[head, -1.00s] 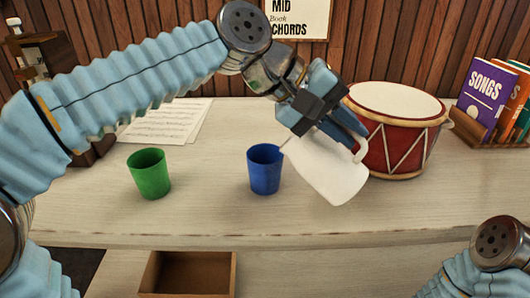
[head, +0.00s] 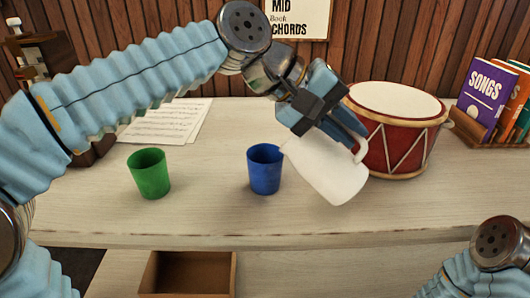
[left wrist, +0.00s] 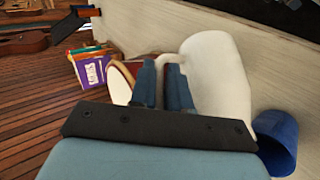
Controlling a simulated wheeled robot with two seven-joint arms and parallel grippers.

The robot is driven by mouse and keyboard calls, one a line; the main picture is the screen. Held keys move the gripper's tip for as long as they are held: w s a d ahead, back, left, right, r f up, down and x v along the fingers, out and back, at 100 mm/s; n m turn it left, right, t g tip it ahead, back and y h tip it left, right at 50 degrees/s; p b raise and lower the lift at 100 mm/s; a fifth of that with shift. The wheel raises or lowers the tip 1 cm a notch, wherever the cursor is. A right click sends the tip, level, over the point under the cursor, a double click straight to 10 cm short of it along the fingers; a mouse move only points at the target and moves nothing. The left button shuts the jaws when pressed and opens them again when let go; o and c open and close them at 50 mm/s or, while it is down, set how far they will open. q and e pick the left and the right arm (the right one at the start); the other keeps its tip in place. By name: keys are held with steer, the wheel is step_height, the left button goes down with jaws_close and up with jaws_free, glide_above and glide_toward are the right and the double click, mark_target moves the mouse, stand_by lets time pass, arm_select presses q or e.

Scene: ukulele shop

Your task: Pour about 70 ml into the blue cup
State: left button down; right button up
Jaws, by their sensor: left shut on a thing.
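The white jug (head: 328,170) is held in the air right of the blue cup, tilted with its spout toward the cup's rim. My left gripper (head: 355,138) is shut on the jug's handle; the left wrist view shows its fingers (left wrist: 163,86) at the handle and the jug (left wrist: 215,80) beside them. The blue cup (head: 265,172) stands upright on the counter; it also shows in the left wrist view (left wrist: 278,140), partly behind the jug. I see no stream, and the cup's liquid level is hidden. My right gripper is out of view.
A green cup (head: 150,176) stands left on the counter (head: 210,215). A red drum (head: 400,148) is close behind the jug. Sheet music (head: 170,120) lies at the back left. Songbooks (head: 487,98) stand in a rack at the right. An open box (head: 188,272) is below the counter.

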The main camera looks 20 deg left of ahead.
mark_target(356, 170)
arm_select(q)
steer(key=shift+s+d+f+m+y, duration=0.2)
steer(key=shift+d+f+m+y, duration=0.2)
steer(key=shift+d+f+y, duration=0.7)
steer(key=shift+s+d+y, duration=0.1)
steer(key=shift+d+y, duration=0.15)
steer(key=shift+y, duration=0.35)
steer(key=d+f+m+t+y, duration=0.1)
steer(key=d+f+y, duration=0.4)
steer(key=d+y, duration=0.1)
steer(key=shift+s+f+m+t+y, duration=0.3)
steer(key=shift+s+m+y, duration=0.15)
steer(key=shift+y, duration=0.25)
stand_by(1.2)
